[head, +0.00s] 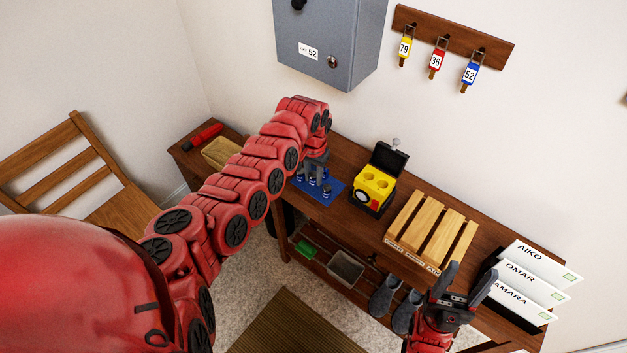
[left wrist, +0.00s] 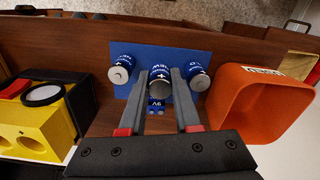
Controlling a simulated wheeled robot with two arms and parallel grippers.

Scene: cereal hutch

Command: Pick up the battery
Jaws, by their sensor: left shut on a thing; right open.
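Several blue batteries with silver ends stand on a blue mat (head: 331,192) on the wooden bench. In the left wrist view, one battery (left wrist: 124,68) is at left, one (left wrist: 197,76) at right, and a middle battery (left wrist: 159,85) lies between my fingers. A small blue block marked 9V (left wrist: 156,104) shows just below the middle battery. My left gripper (head: 313,171) points down at the mat; in the left wrist view its jaws (left wrist: 160,78) are shut on the middle battery. Whether it is lifted, I cannot tell. My right gripper (head: 465,285) is open and empty near the front edge.
A yellow box with a black lid (head: 376,185) stands right of the mat. An orange bin (left wrist: 262,103) is on the mat's other side. A slatted wooden crate (head: 431,231) and white name cards (head: 535,266) are further right. A grey cabinet (head: 333,40) hangs above.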

